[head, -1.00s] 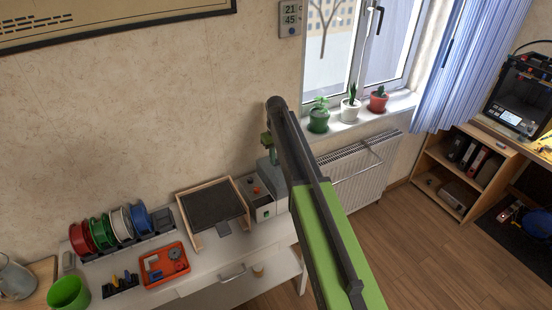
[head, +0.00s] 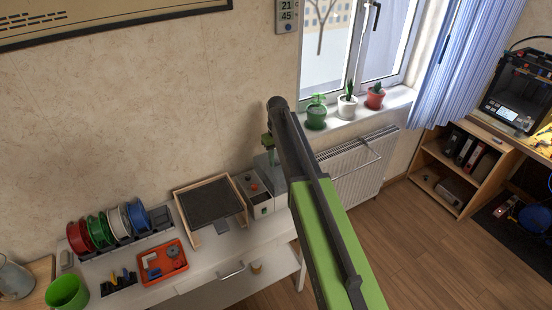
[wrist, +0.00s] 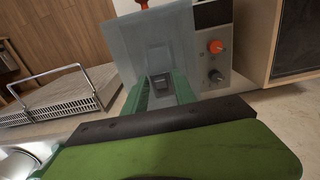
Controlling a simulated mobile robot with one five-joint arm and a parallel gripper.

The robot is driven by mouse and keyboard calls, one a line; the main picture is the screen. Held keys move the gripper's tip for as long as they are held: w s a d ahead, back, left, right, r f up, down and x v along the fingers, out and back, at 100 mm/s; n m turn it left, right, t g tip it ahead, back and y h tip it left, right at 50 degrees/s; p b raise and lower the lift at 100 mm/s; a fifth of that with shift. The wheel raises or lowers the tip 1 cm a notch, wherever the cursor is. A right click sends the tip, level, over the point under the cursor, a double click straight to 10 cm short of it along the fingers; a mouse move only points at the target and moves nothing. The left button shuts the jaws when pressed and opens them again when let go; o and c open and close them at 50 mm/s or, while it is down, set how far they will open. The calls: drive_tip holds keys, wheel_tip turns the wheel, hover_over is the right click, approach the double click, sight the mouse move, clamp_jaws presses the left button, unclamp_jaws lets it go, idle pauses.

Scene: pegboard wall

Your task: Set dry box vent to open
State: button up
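The dry box (head: 272,165) is a pale translucent box on the white bench, mostly hidden behind my arm in the head view. In the wrist view its lid (wrist: 178,30) fills the upper middle, with a small dark tab (wrist: 160,82) in a recess on it. I cannot tell the vent's setting. My gripper (head: 268,145) is over the box's back part. In the wrist view the green fingers of my gripper (wrist: 161,92) stand apart, either side of the dark tab. I cannot tell whether they touch it.
A control panel with an orange knob (wrist: 215,46) and a dark knob (wrist: 216,76) adjoins the lid. A wood-framed tray (head: 212,205) stands beside it. Spools (head: 118,222), an orange tray (head: 162,262) and a green cup (head: 67,292) are farther left. A radiator (head: 355,170) is to the right.

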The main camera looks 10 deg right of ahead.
sight(277, 162)
drive_tip(key=shift+o, duration=0.4)
drive_tip(key=shift+w+a, duration=0.1)
wheel_tip(277, 162, up, 17)
drive_tip(key=p, duration=1.7)
drive_tip(key=shift+r, duration=0.2)
